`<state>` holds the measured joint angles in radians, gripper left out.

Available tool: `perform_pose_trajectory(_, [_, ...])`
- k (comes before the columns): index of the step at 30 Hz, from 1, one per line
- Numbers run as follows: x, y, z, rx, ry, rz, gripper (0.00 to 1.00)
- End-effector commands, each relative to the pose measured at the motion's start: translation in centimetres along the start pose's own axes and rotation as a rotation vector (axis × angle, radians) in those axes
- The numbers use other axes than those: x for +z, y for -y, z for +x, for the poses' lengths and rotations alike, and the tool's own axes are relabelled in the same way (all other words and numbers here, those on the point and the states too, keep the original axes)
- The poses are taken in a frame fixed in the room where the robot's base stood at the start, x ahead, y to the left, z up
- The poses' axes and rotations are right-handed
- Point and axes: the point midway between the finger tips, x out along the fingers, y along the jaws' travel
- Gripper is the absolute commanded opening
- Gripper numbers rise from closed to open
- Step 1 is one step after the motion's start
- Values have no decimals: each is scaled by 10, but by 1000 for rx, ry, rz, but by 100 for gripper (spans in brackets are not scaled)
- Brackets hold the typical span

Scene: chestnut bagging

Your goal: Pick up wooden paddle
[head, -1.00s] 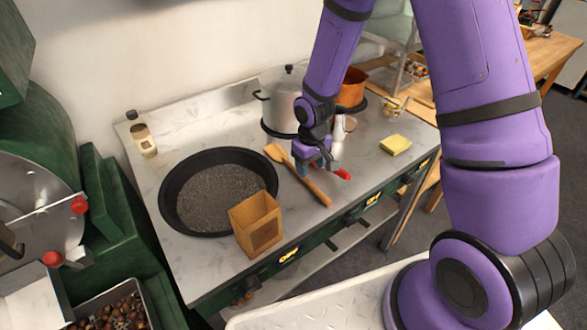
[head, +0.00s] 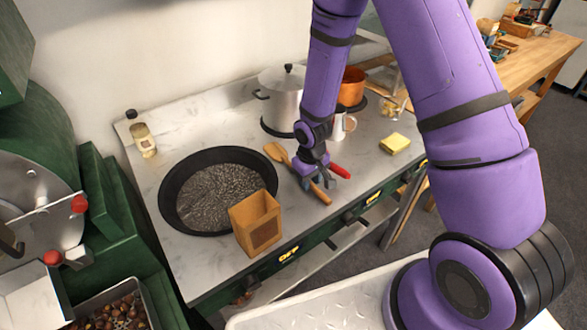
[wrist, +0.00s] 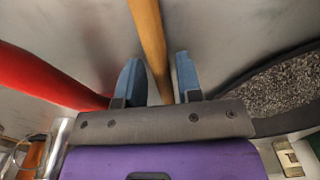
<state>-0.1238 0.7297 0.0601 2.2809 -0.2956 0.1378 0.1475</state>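The wooden paddle (head: 276,152) lies on the steel counter right of the black pan, its broad end toward the back and its handle toward the front edge. My gripper (head: 313,184) is low over the handle and hides part of it. In the wrist view the paddle handle (wrist: 150,45) runs between the two blue fingers of my gripper (wrist: 158,78). The fingers are apart, with gaps on both sides of the handle. Nothing is held.
A black pan (head: 172,176) of dark granules and a brown paper bag (head: 255,222) stand to the left. A red-handled object (head: 340,171) lies close right of my gripper. A steel pot (head: 283,100) and white jug (head: 339,127) stand behind; a yellow sponge (head: 395,143) lies right.

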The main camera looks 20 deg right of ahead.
Motion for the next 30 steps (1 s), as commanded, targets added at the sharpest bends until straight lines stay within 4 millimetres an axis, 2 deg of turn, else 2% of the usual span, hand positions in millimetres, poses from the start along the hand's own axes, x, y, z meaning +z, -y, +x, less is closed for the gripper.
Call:
perform_pose_trajectory(1, [0,0,0,0,0,0,21])
perform_pose_trajectory(3, [0,0,0,0,0,0,5])
perform_pose_trajectory(4, [0,0,0,0,0,0,0])
perform_pose_trajectory(17, [-1,1,-4,0,-1,0,0])
perform_pose_trajectory(30, [-9,6,-31,0,-3,-1,0])
